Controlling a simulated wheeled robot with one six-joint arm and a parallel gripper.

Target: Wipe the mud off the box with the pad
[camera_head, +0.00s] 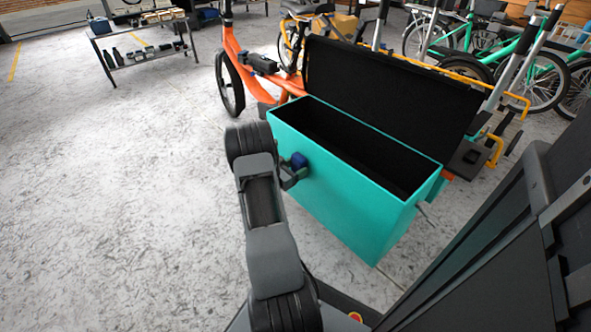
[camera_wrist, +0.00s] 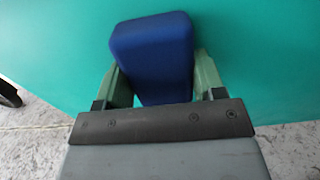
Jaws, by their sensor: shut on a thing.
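The teal box (camera_head: 335,200) of a cargo bike stands in the middle of the head view, its black lid raised and its inside dark and open. My gripper (camera_head: 296,170) is at the box's left side wall. It is shut on a blue pad (camera_head: 299,160). In the wrist view the pad (camera_wrist: 153,55) sits between the two greenish fingers of my gripper (camera_wrist: 160,78), in front of the teal wall (camera_wrist: 255,60). I cannot tell whether the pad touches the wall. I see no mud on the parts of the wall in view; the pad and arm hide some of it.
An orange bike frame (camera_head: 240,62) with a front wheel stands behind the box. More bikes (camera_head: 540,75) stand at the back right. A table (camera_head: 145,50) with small items is at the back left. The grey floor (camera_head: 110,190) on the left is clear.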

